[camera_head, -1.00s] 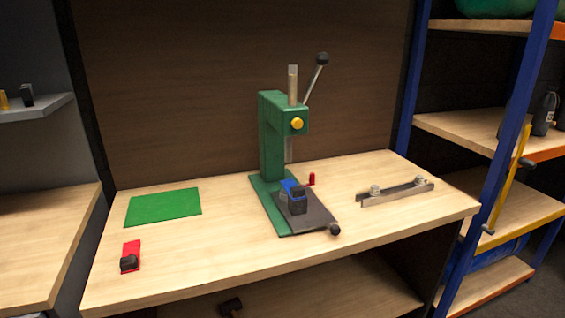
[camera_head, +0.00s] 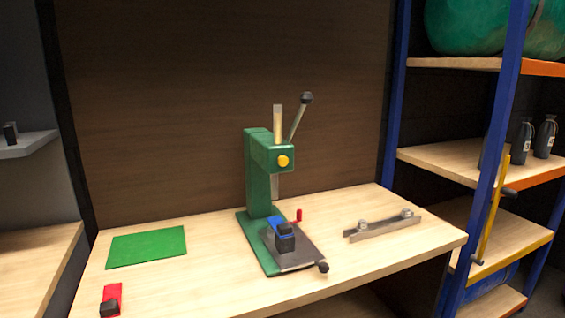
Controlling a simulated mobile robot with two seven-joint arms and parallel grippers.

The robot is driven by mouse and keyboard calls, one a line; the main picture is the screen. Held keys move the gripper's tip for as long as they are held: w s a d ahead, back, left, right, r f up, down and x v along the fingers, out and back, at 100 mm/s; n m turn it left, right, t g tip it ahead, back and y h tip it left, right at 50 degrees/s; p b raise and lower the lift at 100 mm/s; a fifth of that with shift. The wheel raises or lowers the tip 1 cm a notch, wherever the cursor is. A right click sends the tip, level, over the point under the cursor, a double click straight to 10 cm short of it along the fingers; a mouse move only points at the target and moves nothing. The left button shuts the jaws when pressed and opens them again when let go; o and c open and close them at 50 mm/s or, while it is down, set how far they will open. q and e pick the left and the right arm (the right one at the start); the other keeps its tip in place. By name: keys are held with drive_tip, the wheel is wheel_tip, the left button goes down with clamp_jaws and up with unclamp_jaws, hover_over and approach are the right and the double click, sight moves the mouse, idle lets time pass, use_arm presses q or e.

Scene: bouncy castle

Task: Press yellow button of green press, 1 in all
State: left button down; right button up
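The green press (camera_head: 258,175) stands upright near the middle of the wooden workbench (camera_head: 200,291). Its round yellow button (camera_head: 283,161) is on the front of the press head and is unobstructed. A lever with a dark knob (camera_head: 306,98) rises above the head. On the press's dark base plate sits a small blue and black block (camera_head: 285,237), with a small red handle (camera_head: 298,216) beside it. Neither of my grippers shows in the head view.
A green mat (camera_head: 146,247) and a red and black item (camera_head: 111,300) lie on the left of the bench. A metal bar with two bolts (camera_head: 383,226) lies on the right. Blue-post shelving (camera_head: 393,110) stands to the right, and a dark panel (camera_head: 180,100) behind.

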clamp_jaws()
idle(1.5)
